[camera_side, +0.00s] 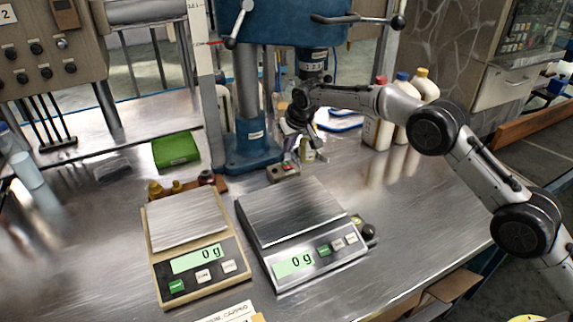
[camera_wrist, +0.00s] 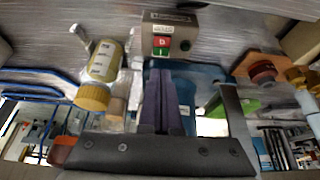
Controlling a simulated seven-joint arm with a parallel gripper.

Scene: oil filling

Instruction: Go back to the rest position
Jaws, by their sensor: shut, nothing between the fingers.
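My gripper (camera_side: 288,160) is at the end of my arm, low in front of the blue press column. In the wrist view its two dark purple fingers (camera_wrist: 160,72) lie together, shut and empty. The fingertips point toward a small grey switch box (camera_wrist: 168,36) with a red and a green button. The box also shows just below the fingers in the side view (camera_side: 284,173). I cannot tell whether the fingers touch it. A small labelled bottle with a yellow cap (camera_wrist: 102,72) is beside the fingers, and it shows partly hidden in the side view (camera_side: 308,155).
Two scales, a beige one (camera_side: 195,250) and a silver one (camera_side: 300,232), both read 0 g with empty pans. The blue press (camera_side: 250,140) stands behind. Large bottles (camera_side: 378,130) stand at back right, a green box (camera_side: 176,150) at left. The table's right side is mostly clear.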

